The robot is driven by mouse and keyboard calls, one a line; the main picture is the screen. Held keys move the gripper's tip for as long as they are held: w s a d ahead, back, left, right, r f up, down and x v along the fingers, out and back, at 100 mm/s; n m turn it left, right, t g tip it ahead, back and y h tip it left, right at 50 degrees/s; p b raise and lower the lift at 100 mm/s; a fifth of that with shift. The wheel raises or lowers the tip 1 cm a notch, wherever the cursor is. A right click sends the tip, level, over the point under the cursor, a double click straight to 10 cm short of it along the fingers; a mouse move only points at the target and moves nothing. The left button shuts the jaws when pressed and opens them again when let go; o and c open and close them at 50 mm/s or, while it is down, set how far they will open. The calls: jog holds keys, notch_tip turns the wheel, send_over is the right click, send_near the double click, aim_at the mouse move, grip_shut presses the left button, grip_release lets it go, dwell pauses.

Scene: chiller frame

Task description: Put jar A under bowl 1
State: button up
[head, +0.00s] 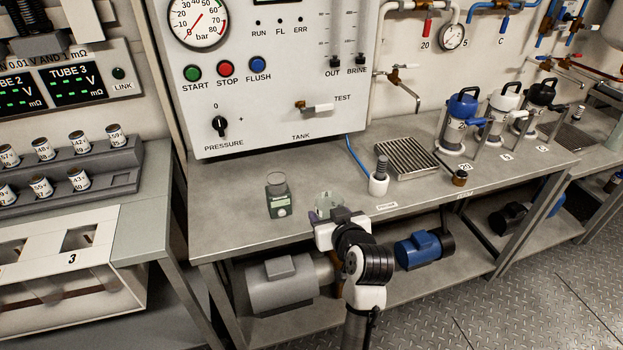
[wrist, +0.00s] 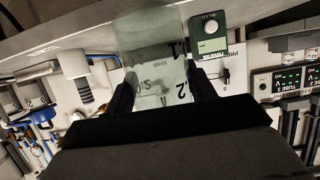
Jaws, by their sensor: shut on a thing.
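My gripper (head: 328,214) is shut on a clear, greenish glass jar (head: 329,201). It holds the jar at the front edge of the grey steel bench. In the wrist view the jar (wrist: 155,50) stands between my two dark fingers, with dark marks on it; I cannot read an A. Three units with clear bodies stand in frames at the bench's right: one blue-topped (head: 460,112), one white-topped (head: 505,100) and one black-topped (head: 541,95). I cannot make out a bowl marked 1.
A green device (head: 279,204) with a round top stands left of the jar; it also shows in the wrist view (wrist: 208,45). A white holder (head: 378,186), a slotted drain tray (head: 406,157) and a small brown jar (head: 460,178) stand to the right. Bare bench lies between.

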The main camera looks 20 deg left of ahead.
jog(key=d+f+m+t+h, duration=0.1)
jog(key=d+f+m+h, duration=0.2)
jog(key=f, duration=1.1)
jog(key=d+f+m+t+h, duration=0.1)
jog(key=d+f+m+h, duration=0.2)
jog(key=d+f, duration=0.6)
notch_tip(320, 180, down, 5)
jog(key=shift+r+m+h, duration=0.1)
jog(key=shift+m+h, duration=0.3)
jog(key=shift+h, duration=0.3)
